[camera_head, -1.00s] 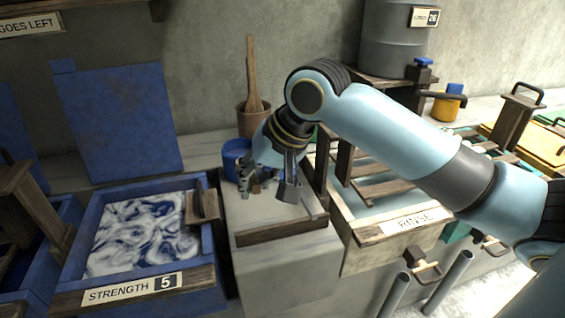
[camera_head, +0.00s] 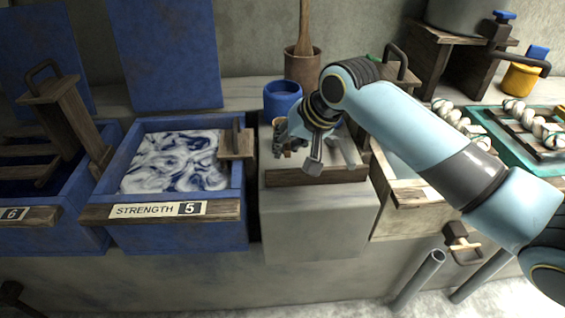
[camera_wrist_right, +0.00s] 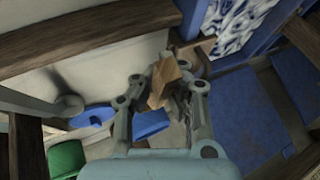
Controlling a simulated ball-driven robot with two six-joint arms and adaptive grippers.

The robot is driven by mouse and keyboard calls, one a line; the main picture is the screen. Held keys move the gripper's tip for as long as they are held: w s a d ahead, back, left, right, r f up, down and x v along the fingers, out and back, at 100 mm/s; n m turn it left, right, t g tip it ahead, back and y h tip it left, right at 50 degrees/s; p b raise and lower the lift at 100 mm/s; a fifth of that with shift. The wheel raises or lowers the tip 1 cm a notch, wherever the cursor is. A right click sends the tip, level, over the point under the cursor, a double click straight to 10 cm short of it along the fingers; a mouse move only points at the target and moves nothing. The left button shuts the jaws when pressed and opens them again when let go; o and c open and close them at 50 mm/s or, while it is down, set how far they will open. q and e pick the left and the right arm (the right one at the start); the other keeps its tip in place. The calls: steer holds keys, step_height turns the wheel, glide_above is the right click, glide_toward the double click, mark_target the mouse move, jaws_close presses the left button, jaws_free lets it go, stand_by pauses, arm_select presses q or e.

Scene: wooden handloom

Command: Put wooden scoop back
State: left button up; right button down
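My right gripper (camera_head: 288,150) reaches over the small pale stand between the blue vat and the rinse trough. In the right wrist view its fingers (camera_wrist_right: 160,92) are closed around a brown wooden piece, which looks like the wooden scoop (camera_wrist_right: 163,76). In the head view only a small brown bit of it shows between the fingers, and its full shape is hidden. My left gripper is not in view.
A wooden rail (camera_head: 315,176) edges the stand's front. The blue vat (camera_head: 235,205) with swirled liquid lies left. A brown pot (camera_head: 302,66) with upright wooden sticks stands behind. A pale grey piece (camera_head: 349,152) is on the stand's right. Rinse trough (camera_head: 402,195) is further right.

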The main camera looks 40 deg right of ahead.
steer(key=shift+w+f, duration=0.2)
steer(key=shift+w, duration=0.15)
steer(key=shift+f, duration=0.25)
step_height(320, 180, down, 4)
steer(key=shift+r+b, duration=0.25)
steer(key=shift+b, duration=0.2)
steer(key=shift+f, duration=0.1)
steer(key=c, duration=1.5)
jaws_free()
